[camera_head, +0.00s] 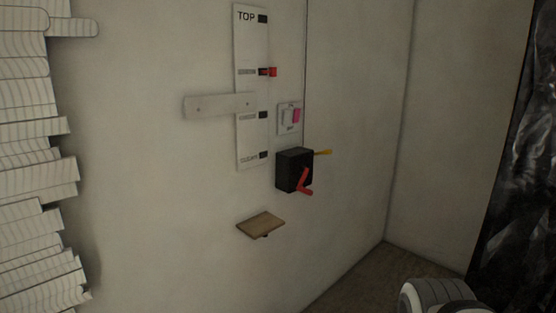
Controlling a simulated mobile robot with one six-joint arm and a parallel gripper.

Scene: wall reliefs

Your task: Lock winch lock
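A black box (292,171), which looks like the winch, is mounted on the wall right of centre. A red crank-like handle (304,183) is on its front and points down. A thin yellow lever (322,152) sticks out to the right from its upper edge. I cannot tell for sure which of these is the lock. My gripper is not in view; only a rounded grey and white part of my own body shows at the lower right, well apart from the box.
Above the box, a white panel (289,128) carries a pink switch. A tall scale plate marked TOP (249,41) has a red marker (271,72). A grey bar (208,106) crosses it. A small wooden shelf (260,224) sits below. Stacked pale slats (30,180) line the left; dark sheeting (520,180) hangs right.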

